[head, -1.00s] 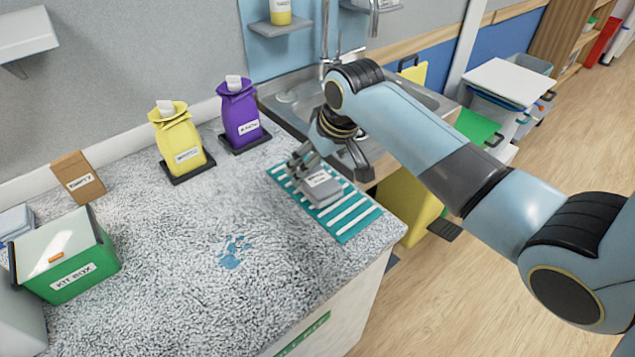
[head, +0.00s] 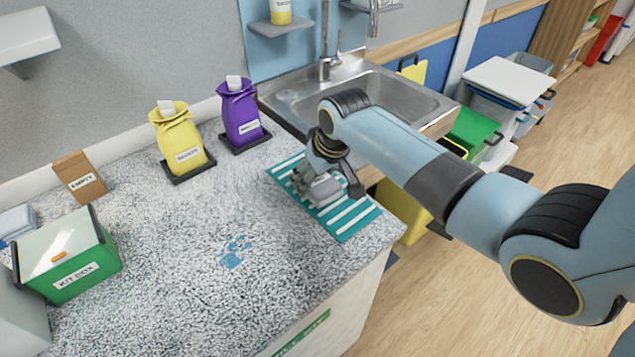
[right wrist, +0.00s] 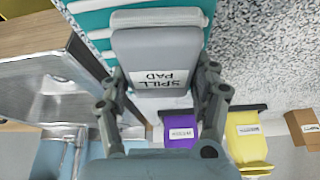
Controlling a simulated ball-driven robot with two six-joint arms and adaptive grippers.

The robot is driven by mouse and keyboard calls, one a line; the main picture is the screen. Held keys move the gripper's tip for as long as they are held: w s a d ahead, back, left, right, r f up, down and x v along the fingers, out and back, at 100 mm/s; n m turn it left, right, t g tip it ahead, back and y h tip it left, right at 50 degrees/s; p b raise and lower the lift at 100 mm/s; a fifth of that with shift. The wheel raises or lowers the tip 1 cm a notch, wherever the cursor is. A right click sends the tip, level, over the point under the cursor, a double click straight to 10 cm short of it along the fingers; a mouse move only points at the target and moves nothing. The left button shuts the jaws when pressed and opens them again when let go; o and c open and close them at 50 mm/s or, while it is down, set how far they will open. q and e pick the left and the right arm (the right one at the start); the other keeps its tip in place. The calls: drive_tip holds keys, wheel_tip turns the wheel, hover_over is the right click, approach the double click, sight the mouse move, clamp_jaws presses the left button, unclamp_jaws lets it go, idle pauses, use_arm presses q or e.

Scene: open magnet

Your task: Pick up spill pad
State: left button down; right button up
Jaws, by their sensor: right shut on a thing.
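The grey spill pad (head: 324,190) lies on a teal mat with white stripes (head: 357,222) at the counter's right edge. In the right wrist view the spill pad (right wrist: 158,50) shows its label upside down between my fingers. My right gripper (head: 318,184) reaches down over the mat and is shut on the spill pad, one finger at each side of it. It also shows in the right wrist view (right wrist: 160,90). Whether the pad touches the mat is hard to tell. My left gripper is not in view.
A yellow bag (head: 180,145) and a purple bag (head: 240,115) stand on dark trays behind the mat. A sink (head: 400,95) lies behind my right arm. A green kit box (head: 75,265) and a brown packet (head: 80,178) are at left. A blue spill (head: 234,252) marks the counter.

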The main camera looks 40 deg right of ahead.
drive_tip(key=shift+c, duration=1.4)
drive_tip(key=shift+r, duration=0.3)
wheel_tip(320, 180, up, 4)
drive_tip(key=shift+w+f+b, duration=0.1)
drive_tip(key=shift+f+b, duration=0.05)
drive_tip(key=shift+b, duration=0.15)
drive_tip(key=s+d+r, duration=0.5)
drive_tip(key=s+r, duration=0.1)
drive_tip(key=s, duration=0.4)
drive_tip(key=shift+s+d+r+b, duration=0.25)
drive_tip(key=shift+r+b, duration=0.1)
drive_tip(key=shift+r, duration=0.05)
drive_tip(key=o, duration=0.7)
drive_tip(key=shift+c, duration=0.2)
drive_tip(key=c, duration=0.4)
